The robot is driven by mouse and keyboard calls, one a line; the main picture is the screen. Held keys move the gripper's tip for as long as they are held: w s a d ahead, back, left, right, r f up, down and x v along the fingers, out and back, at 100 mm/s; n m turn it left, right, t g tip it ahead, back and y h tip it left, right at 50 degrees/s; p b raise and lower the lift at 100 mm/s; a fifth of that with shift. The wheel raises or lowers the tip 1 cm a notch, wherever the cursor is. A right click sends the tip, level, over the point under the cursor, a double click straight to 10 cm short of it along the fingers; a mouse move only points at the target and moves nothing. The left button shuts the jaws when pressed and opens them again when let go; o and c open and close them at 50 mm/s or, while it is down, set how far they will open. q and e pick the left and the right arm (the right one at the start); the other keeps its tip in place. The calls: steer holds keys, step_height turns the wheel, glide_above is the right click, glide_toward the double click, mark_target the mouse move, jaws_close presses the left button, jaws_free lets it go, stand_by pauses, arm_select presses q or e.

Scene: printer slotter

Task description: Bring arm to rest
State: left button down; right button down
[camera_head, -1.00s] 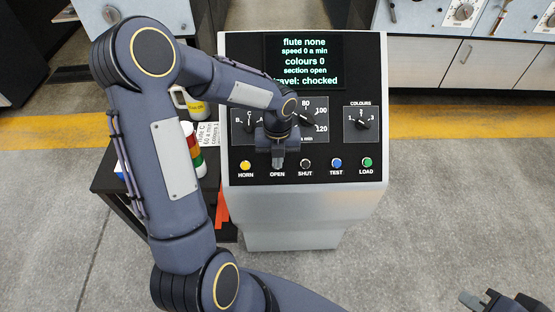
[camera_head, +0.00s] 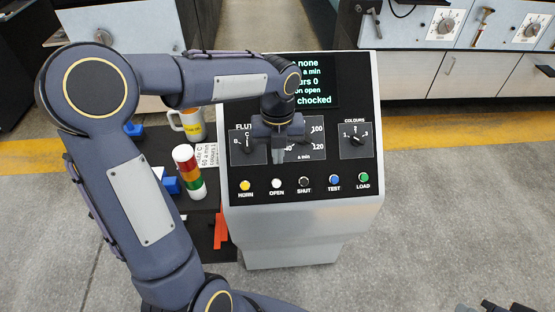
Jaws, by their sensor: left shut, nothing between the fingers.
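My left arm comes in from the left and reaches over the console (camera_head: 295,217). My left gripper (camera_head: 278,156) is shut and empty. It points down in front of the console's dial area, above the row of buttons and apart from the white OPEN button (camera_head: 277,183) in the picture. The arm and gripper hide the left part of the screen (camera_head: 318,85) and parts of the FLUTE dial and the middle dial. Only a dark sliver of my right gripper (camera_head: 482,307) shows at the bottom right edge, too little to tell its jaws.
A black stand (camera_head: 160,150) left of the console holds a mug (camera_head: 190,124), a red, yellow and green signal light (camera_head: 190,172) and blue items. Machines with cabinets (camera_head: 470,80) stand at the back right. The floor right of the console is clear.

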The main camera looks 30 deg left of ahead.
stand_by(0.4)
arm_select(q)
steer(key=s+d+r+n+t+h, duration=0.1)
steer(key=s+n+t, duration=0.2)
steer(key=s+n, duration=0.6)
steer(key=s+d+r+n+t+h, duration=0.1)
steer(key=s+n, duration=0.9)
steer(key=n, duration=1.2)
steer(key=shift+s+d+r+t+h, duration=0.2)
steer(key=shift+r+t+h, duration=0.4)
steer(key=shift+t+h, duration=0.3)
